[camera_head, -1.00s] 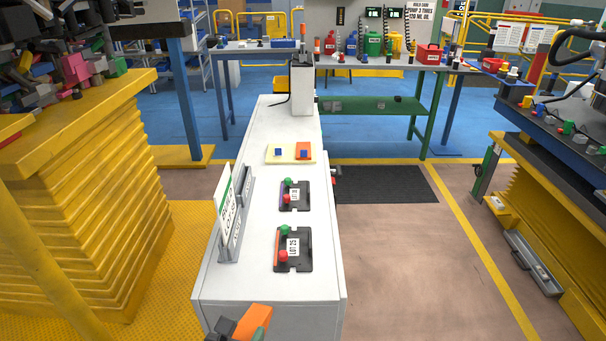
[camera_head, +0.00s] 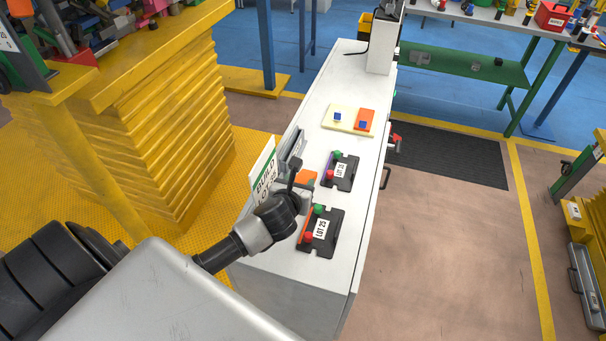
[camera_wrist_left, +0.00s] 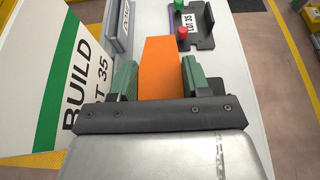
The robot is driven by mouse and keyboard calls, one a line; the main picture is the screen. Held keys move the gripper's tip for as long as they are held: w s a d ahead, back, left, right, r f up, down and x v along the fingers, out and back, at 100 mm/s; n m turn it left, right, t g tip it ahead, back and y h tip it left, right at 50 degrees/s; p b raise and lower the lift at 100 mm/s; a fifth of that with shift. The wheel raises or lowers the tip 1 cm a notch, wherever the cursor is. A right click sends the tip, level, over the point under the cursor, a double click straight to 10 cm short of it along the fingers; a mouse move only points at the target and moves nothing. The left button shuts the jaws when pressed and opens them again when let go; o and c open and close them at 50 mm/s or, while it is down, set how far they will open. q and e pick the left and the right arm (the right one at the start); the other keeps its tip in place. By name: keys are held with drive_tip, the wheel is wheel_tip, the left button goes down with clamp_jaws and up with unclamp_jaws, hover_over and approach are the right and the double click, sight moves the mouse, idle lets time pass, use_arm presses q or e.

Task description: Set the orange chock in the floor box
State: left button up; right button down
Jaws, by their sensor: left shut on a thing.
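The orange chock (camera_wrist_left: 160,65) is between the green fingers of my left gripper (camera_wrist_left: 160,78), which is shut on it. In the head view the chock (camera_head: 307,177) shows partly past my left gripper (camera_head: 303,184), above the white bench top. The gripper is beside the build sign and close to the two black lot trays. No height above the bench can be judged exactly. My right gripper is not in view.
The white build sign (camera_head: 263,176) stands at the bench's left edge. Black trays, Lot 25 (camera_head: 331,242) and Lot 35 (camera_head: 348,182), hold red and green knobs. A cream-and-orange plate (camera_head: 340,121) lies farther back. Brown floor right of the bench is clear.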

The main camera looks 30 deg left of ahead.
sight(297, 176)
use_arm(q)
drive_tip(key=w+a+f, duration=0.1)
drive_tip(key=w, duration=0.1)
drive_tip(key=w+a+f, duration=0.2)
drive_tip(key=shift+w+a+f, duration=0.1)
drive_tip(key=shift+w+a, duration=0.05)
drive_tip(key=shift+w+a+f, duration=0.25)
drive_tip(key=shift+w+f, duration=0.05)
drive_tip(key=shift+f, duration=0.05)
wheel_tip(297, 176, down, 3)
drive_tip(key=shift+s+f+b, duration=0.1)
drive_tip(key=shift+f+b, duration=0.1)
drive_tip(key=shift+b, duration=0.15)
drive_tip(key=shift+f, duration=0.3)
drive_tip(key=o, duration=1)
drive_tip(key=shift+o, duration=0.5)
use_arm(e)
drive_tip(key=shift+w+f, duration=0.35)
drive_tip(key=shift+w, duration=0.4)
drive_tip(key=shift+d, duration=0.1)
